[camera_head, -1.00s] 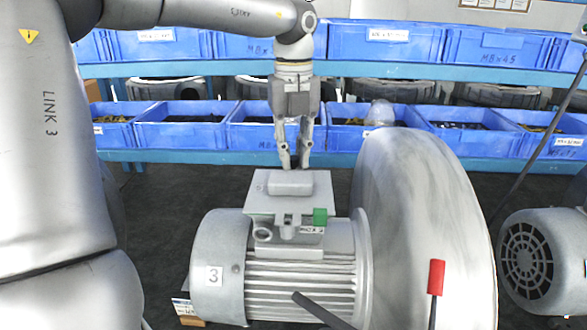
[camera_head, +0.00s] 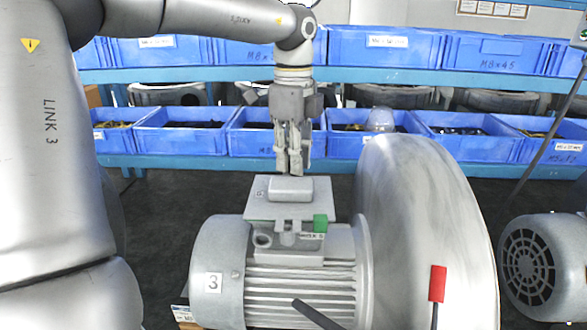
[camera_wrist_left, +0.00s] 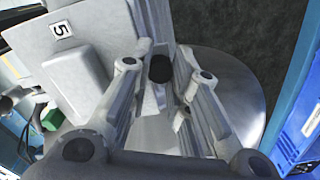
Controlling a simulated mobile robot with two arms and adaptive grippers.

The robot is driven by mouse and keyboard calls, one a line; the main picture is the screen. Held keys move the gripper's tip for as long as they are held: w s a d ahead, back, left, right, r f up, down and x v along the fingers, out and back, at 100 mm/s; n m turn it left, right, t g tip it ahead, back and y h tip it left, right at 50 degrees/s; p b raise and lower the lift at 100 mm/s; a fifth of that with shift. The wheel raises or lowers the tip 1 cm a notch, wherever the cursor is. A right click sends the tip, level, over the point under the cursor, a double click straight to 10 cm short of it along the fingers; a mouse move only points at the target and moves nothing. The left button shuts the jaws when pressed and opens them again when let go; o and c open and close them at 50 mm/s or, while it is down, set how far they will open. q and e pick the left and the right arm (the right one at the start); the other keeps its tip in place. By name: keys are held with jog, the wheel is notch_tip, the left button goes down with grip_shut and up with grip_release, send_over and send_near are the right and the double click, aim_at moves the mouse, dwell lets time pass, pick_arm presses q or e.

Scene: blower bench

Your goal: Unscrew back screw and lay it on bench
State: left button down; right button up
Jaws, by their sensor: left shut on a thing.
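The blower's grey motor (camera_head: 300,275) carries a terminal box with a pale cover plate (camera_head: 262,208) on top. My left gripper (camera_head: 290,171) points down at the cover's back edge. In the left wrist view the left gripper (camera_wrist_left: 160,75) has its fingers on either side of a dark round screw head, the back screw (camera_wrist_left: 160,68), and is shut on it. The screw is by the edge of the cover plate marked 5 (camera_wrist_left: 85,40). Whether it still sits in its hole cannot be told. In the head view the fingers hide it. My right gripper is not in view.
The large round blower housing (camera_head: 425,220) stands right of the motor. A green block (camera_head: 320,223) sits at the terminal box's front. Blue bins (camera_head: 180,130) line the rack behind. A second motor (camera_head: 540,260) is at the far right. A red-tipped dark rod (camera_head: 437,283) stands in front.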

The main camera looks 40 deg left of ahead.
pick_arm(q)
jog(key=c, duration=1.6)
grip_release()
jog(key=shift+c, duration=0.2)
